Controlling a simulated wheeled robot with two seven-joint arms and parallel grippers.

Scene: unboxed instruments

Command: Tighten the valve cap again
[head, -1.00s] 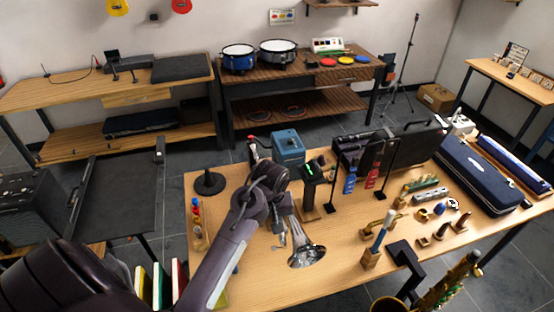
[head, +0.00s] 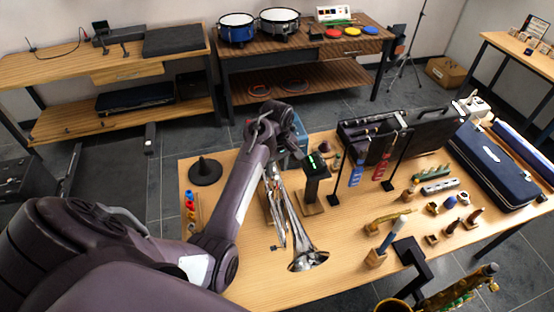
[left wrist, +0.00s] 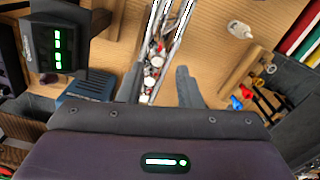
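A silver trumpet (head: 291,220) lies on the wooden table with its bell toward the front. Its valve section (left wrist: 153,66), with red and white button-like parts, shows in the left wrist view; I cannot single out one valve cap. My left gripper (left wrist: 160,88) is open, its two dark fingers apart at either side of the picture line to the valves. Nothing is seen between the fingers but the trumpet beyond them. In the head view my left arm reaches over the table's left part and its fingers are hidden behind the wrist. My right gripper is not in view.
A tuner with a green display (head: 316,165) stands close right of the trumpet; it also shows in the left wrist view (left wrist: 57,43). A blue box (left wrist: 91,84) is nearby. Horn parts and cases fill the table's right side.

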